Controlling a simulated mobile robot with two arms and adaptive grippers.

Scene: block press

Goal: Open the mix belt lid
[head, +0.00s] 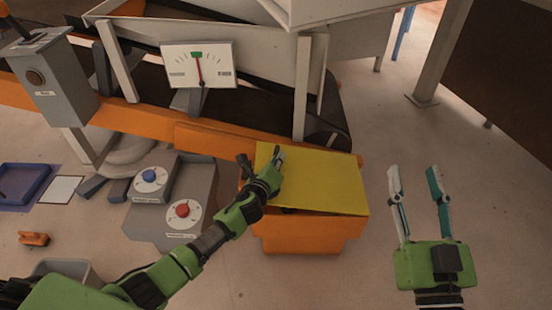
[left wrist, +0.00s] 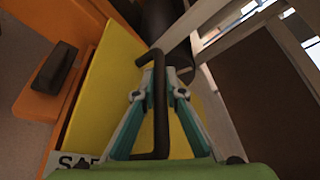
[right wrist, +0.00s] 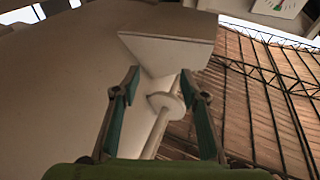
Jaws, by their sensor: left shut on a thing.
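The mix belt lid (head: 325,187) is a yellow panel on an orange box (head: 300,235) in the middle of the head view. It looks slightly raised at its front edge, with a dark gap beneath. In the left wrist view the yellow lid (left wrist: 100,95) carries a black bar handle (left wrist: 160,105). My left gripper (head: 273,160) is at the lid's left part, its fingers shut on the handle. It also shows in the left wrist view (left wrist: 158,95). My right gripper (head: 418,172) is open and empty, in the air to the right of the box.
A gauge panel (head: 199,65) stands behind on the orange conveyor frame. Left of the box is a grey console with a blue knob (head: 150,176) and a red knob (head: 183,210). A grey control box (head: 50,80) stands far left. Floor right of the box is clear.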

